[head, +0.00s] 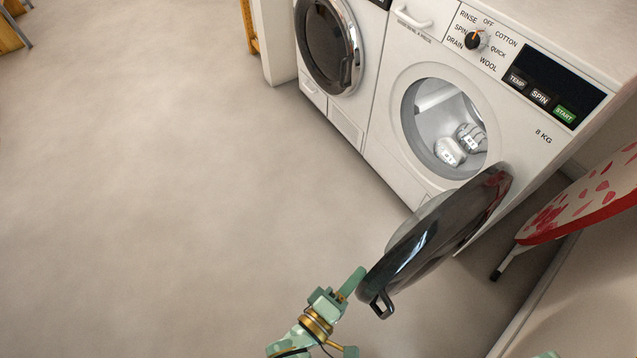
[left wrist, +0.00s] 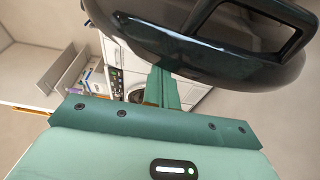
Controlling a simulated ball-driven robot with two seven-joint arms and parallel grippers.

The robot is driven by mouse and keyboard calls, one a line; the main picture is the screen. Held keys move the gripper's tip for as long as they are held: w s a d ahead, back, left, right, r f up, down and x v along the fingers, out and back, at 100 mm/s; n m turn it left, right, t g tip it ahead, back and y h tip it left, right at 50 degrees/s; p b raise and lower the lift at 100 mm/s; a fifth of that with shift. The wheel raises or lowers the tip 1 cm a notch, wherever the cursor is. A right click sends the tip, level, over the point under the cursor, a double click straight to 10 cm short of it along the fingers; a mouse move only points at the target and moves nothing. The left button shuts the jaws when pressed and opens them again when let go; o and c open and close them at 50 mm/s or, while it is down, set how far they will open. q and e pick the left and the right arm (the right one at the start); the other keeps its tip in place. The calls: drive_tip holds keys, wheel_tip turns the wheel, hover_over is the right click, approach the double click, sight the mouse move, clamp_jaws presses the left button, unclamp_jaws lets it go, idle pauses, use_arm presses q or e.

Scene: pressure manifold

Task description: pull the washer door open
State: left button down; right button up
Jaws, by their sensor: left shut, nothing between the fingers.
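The washer (head: 520,140) is white, with a dial and display on its front. Its round dark door (head: 440,232) stands wide open, swung out toward me, and the opening is exposed. The door's handle (head: 381,304) is a dark loop at its near edge; a dark loop (left wrist: 270,32) also shows on the door in the left wrist view. My left gripper (head: 354,281) is shut and empty, beside the door's near edge and left of the handle. In the left wrist view its fingers (left wrist: 163,88) are together beneath the door's rim; whether they touch it I cannot tell.
Pale shoe-like items (head: 458,145) lie in the drum. A second machine (head: 330,45) with a closed dark door stands to the left. An ironing board (head: 585,200) with a red-patterned cover is at the right. The floor (head: 150,200) on the left is clear.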

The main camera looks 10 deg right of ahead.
use_arm(q)
drive_tip(key=shift+s+d, duration=0.2)
drive_tip(key=shift+s, duration=0.3)
drive_tip(key=shift+s+d, duration=0.15)
drive_tip(key=shift+s, duration=0.35)
use_arm(e)
drive_tip(key=shift+s+d, duration=0.1)
drive_tip(key=shift+s, duration=0.45)
use_arm(q)
drive_tip(key=shift+a, duration=0.1)
